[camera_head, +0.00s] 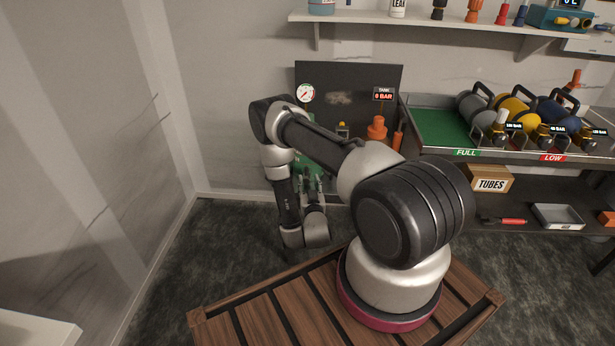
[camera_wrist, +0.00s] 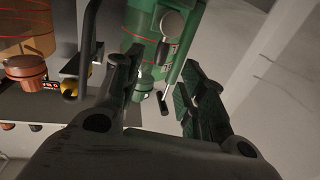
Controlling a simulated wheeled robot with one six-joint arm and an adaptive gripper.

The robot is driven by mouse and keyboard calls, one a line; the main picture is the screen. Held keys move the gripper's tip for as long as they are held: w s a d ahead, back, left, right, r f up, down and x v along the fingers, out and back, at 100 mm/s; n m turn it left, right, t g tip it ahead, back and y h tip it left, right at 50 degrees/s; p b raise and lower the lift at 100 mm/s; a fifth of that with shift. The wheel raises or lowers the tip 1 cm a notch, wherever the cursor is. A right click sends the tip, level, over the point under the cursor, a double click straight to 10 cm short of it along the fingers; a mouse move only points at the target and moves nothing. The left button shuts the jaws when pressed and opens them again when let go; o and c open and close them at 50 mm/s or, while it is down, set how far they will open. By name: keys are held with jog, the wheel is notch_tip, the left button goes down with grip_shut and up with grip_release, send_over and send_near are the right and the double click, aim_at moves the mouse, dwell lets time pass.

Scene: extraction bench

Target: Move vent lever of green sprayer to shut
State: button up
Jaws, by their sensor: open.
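The green sprayer (camera_wrist: 148,30) fills the top middle of the wrist view, with a grey round part and small pale labels on its side. A thin rod with a dark tip (camera_wrist: 164,103), possibly the vent lever, stands out below it; I cannot read its setting. My gripper (camera_wrist: 160,92) is open, one finger on each side of this rod and of a small green part (camera_wrist: 143,86). I cannot tell whether either finger touches. In the head view the sprayer (camera_head: 306,170) is mostly hidden behind my arm, and my gripper (camera_head: 315,190) is small beside it.
An orange sprayer (camera_head: 377,129) stands to the right, before a dark panel with a gauge (camera_head: 306,93) and a "0 BAR" display (camera_head: 383,94). Further right, a green-matted bench (camera_head: 437,126) holds several cylinders. A "TUBES" box (camera_head: 490,181) sits below. A wall is close on the left.

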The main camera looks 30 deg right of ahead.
jog(key=v, duration=0.5)
jog(key=shift+f, duration=0.1)
dwell(0.3)
